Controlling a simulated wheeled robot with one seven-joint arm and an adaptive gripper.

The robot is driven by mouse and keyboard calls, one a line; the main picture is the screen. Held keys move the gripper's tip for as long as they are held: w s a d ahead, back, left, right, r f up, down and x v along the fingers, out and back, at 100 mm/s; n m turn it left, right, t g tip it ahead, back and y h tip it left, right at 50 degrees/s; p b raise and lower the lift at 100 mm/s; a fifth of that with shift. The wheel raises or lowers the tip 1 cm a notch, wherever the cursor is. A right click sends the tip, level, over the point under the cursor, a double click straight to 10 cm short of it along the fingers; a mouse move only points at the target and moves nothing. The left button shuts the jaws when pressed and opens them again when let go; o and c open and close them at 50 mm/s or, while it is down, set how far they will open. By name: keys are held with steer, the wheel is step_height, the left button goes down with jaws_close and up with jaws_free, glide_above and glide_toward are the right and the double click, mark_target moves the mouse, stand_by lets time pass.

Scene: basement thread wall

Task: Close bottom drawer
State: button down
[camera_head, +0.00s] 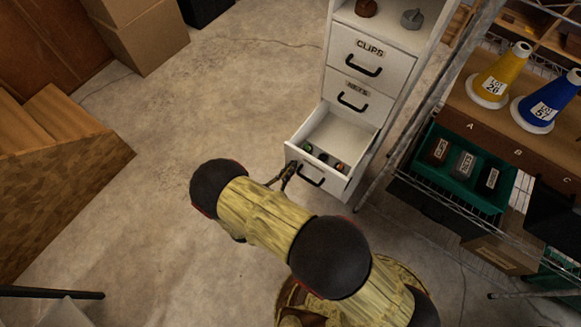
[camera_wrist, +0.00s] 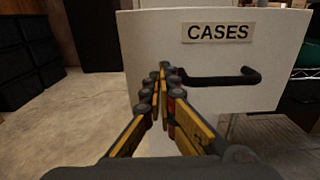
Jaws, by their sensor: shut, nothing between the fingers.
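The bottom drawer (camera_head: 322,170) of the white cabinet stands pulled open, with several small dark and coloured items inside near its front. Its front (camera_wrist: 240,85) in the wrist view carries a "CASES" label and a black bar handle (camera_wrist: 222,77). My gripper (camera_head: 288,170) is at the left part of the drawer front. In the wrist view my gripper (camera_wrist: 163,72) is shut and empty, its fingertips at the left end of the handle. I cannot tell whether they touch the front.
The drawers above, "CLIPS" (camera_head: 368,57) and "NETS" (camera_head: 356,95), appear shut. A wire shelf (camera_head: 440,200) with cones and a green bin stands close on the right. Cardboard boxes (camera_head: 140,35) and wooden steps (camera_head: 60,160) are at the left. The concrete floor between is clear.

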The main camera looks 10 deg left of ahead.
mark_target(306, 147)
steer(key=b+x, duration=0.2)
steer(key=x, duration=2.1)
steer(key=shift+w+d, duration=0.1)
steer(key=shift+d, duration=0.05)
steer(key=shift+w+r, duration=0.1)
steer(key=shift+w, duration=0.2)
steer(key=shift+s, duration=0.3)
steer(key=p+v, duration=0.2)
steer(key=v, duration=1.1)
steer(key=shift+s, duration=0.3)
